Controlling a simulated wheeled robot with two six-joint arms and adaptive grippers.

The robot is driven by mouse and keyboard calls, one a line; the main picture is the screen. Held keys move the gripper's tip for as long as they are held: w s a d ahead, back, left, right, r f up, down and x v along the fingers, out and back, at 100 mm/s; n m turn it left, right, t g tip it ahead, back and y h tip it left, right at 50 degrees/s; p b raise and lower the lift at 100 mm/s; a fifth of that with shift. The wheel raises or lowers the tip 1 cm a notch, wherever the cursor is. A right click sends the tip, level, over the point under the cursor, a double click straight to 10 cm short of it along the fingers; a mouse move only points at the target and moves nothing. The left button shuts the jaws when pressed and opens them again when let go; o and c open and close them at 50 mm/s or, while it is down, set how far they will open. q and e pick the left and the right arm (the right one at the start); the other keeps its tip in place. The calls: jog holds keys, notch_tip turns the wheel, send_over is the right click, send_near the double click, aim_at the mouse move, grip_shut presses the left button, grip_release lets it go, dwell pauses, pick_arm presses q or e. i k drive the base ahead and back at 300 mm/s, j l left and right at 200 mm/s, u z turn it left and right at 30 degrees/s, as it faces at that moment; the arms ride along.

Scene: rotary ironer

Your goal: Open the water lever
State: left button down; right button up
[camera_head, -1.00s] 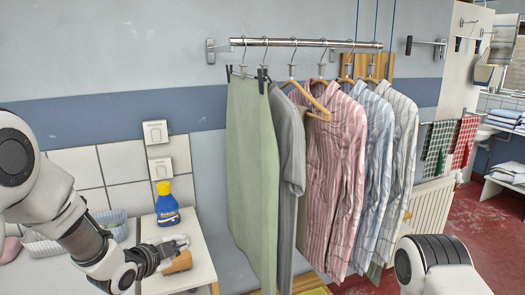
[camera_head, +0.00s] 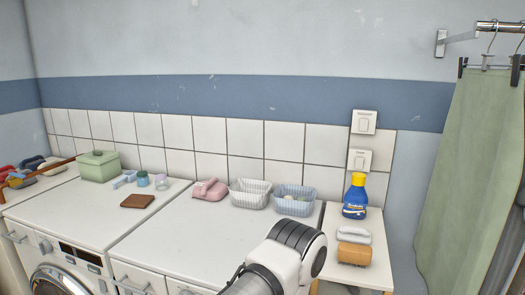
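I cannot make out a water lever in this view. Neither gripper shows. One of my arm links, white with a black ribbed cap, rises from the bottom edge in front of the white counter (camera_head: 190,240); I cannot tell which arm it belongs to. A white washing machine (camera_head: 45,240) with a round door and a dark display stands at the lower left. What lies behind and below the arm is hidden.
A small side table (camera_head: 376,275) holds a blue bottle (camera_head: 355,197), a white object (camera_head: 353,235) and an orange-brown block (camera_head: 354,254). Baskets (camera_head: 250,194), a green box (camera_head: 98,166) and a brown block (camera_head: 137,201) stand on the worktop. Green cloth (camera_head: 470,165) hangs at right.

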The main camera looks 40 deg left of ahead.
aim_at(12, 175)
jog(key=u, duration=1.75)
jog(key=i+j+u, duration=0.3)
jog(key=u, duration=0.2)
jog(key=i+j+u, duration=0.25)
jog(key=u, duration=0.25)
jog(key=i+l, duration=0.05)
